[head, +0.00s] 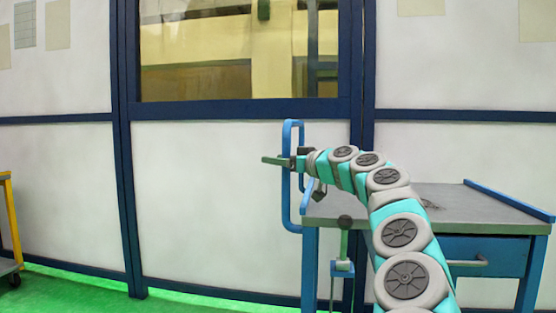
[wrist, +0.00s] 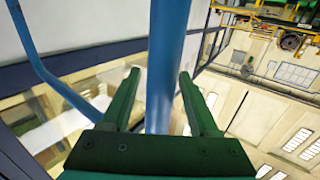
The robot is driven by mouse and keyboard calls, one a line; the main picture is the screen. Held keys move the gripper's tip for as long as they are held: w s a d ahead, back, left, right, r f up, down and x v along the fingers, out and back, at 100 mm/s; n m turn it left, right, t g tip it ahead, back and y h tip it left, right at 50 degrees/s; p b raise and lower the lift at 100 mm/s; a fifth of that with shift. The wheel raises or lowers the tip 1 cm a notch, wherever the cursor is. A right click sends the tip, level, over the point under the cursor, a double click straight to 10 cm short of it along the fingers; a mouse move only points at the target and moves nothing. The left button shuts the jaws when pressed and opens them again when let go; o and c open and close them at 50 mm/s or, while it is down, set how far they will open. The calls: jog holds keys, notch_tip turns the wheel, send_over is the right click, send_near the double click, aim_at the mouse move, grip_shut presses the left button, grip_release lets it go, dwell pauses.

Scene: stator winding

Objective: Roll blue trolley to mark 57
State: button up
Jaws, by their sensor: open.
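The blue trolley (head: 490,252) stands at the right in the head view, with a grey top, a drawer and a tall blue handle loop (head: 286,205) at its left end. My gripper (head: 275,161) is at the upper part of this loop. In the wrist view my gripper (wrist: 159,77) is open, with its two green fingers on either side of a blue bar (wrist: 168,35). The bar runs between the fingers with gaps visible on both sides. My arm hides part of the trolley. No mark 57 shows in either view.
A white panelled wall (head: 225,200) with dark blue frames and a window (head: 215,75) stands close behind the trolley. Green floor (head: 70,292) shows at lower left. A yellow-framed cart (head: 11,220) is at the far left edge.

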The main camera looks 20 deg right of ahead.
jog(key=shift+c, duration=0.3)
grip_shut()
dwell(1.1)
